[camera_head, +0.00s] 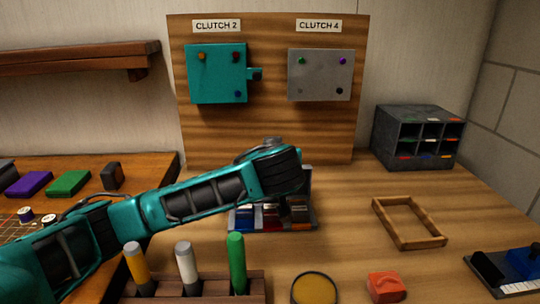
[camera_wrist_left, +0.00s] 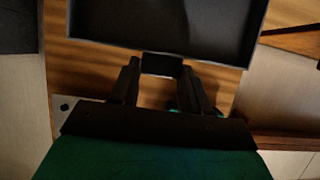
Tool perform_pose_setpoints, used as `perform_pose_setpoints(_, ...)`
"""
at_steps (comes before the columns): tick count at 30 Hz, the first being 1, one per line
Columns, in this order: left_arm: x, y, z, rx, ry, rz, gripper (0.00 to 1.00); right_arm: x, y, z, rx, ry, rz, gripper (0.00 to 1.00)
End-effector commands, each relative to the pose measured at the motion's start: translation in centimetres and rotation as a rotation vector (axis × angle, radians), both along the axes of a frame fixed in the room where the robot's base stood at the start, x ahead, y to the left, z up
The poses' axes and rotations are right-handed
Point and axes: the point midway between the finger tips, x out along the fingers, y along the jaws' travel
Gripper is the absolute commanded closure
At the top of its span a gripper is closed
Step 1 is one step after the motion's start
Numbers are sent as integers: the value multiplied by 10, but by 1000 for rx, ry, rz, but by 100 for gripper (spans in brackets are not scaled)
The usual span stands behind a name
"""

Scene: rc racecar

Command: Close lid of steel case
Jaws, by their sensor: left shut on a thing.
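The steel case (camera_head: 272,231) sits on the wooden table in the middle of the head view, with blue, red, grey and orange items in its compartments. Its grey lid (camera_head: 307,182) stands raised at the back, mostly hidden behind my left wrist. In the left wrist view the lid appears as a dark panel with a grey rim (camera_wrist_left: 180,56). My left gripper (camera_wrist_left: 161,70) is shut on a small black tab at the lid's edge, one finger on each side. In the head view my arm hides its fingertips. My right gripper is not in view.
A rack with several markers (camera_head: 200,286) stands in front of the case. A wooden frame (camera_head: 408,222) lies to the right, with a red block (camera_head: 385,287) nearer. A wooden board (camera_head: 270,120) with two clutch boxes rises behind. A dark cubby organizer (camera_head: 418,136) stands back right.

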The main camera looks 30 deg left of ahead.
Motion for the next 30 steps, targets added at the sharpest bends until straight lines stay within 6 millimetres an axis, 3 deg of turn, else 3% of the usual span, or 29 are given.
perform_pose_setpoints(30, -2, -3, -6, -3, 16, -6, 100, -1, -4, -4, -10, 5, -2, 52)
